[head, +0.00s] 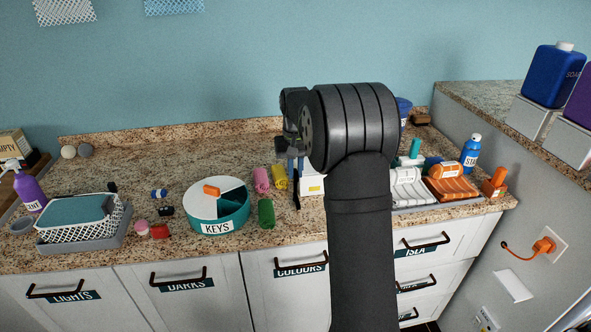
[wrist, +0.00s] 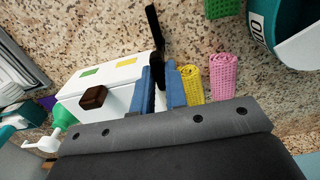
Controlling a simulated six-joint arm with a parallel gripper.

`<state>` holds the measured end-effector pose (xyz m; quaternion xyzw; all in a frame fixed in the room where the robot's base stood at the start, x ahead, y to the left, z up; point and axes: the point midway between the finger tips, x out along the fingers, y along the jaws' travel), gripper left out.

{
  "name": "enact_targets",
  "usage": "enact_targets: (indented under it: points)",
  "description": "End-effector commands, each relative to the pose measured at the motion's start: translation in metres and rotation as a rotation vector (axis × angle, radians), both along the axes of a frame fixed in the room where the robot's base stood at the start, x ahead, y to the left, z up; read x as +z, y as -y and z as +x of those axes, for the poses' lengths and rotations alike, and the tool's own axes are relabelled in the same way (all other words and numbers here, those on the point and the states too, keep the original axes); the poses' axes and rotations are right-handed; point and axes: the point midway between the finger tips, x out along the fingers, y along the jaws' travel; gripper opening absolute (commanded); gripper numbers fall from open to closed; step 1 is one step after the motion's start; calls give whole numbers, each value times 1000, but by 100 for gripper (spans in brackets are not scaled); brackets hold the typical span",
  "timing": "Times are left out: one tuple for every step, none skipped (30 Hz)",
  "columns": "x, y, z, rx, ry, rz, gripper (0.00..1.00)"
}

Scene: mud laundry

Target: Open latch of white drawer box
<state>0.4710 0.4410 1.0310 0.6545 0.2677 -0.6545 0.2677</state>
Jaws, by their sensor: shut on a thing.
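The white drawer box (wrist: 118,74) stands on the speckled counter. In the wrist view it shows a dark brown knob (wrist: 92,97) and yellow and green squares. In the head view only a strip of the box (head: 313,186) shows beside my arm. A black latch lever (wrist: 155,35) stands out at the box's end; it also shows in the head view (head: 297,197). My gripper (wrist: 160,78), with blue fingers, is shut on the latch's lower part. The exact contact between the fingers is partly hidden.
Yellow (wrist: 192,84) and pink (wrist: 220,76) rolled cloths lie close beside the fingers. A green cloth (head: 266,213) and the round KEYS tray (head: 217,227) are to the left. Folded orange towels (head: 452,189) and a blue bottle (head: 470,152) stand to the right.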

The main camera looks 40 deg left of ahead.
Motion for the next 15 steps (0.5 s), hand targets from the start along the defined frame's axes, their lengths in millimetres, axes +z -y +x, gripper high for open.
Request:
enact_targets:
  points:
    - [0,0,0,-5,0,0,0]
    - [0,0,0,-7,0,0,0]
    - [0,0,0,-8,0,0,0]
    - [0,0,0,-8,0,0,0]
    - [0,0,0,-9,0,0,0]
    - [0,0,0,-9,0,0,0]
    - [0,0,0,-9,0,0,0]
    - [0,0,0,-8,0,0,0]
    - [0,0,0,-8,0,0,0]
    - [0,0,0,-8,0,0,0]
    - [0,0,0,-8,0,0,0]
    - [0,0,0,-8,0,0,0]
    - [0,0,0,-8,0,0,17]
    - [0,0,0,-8,0,0,23]
    - [0,0,0,-8,0,0,30]
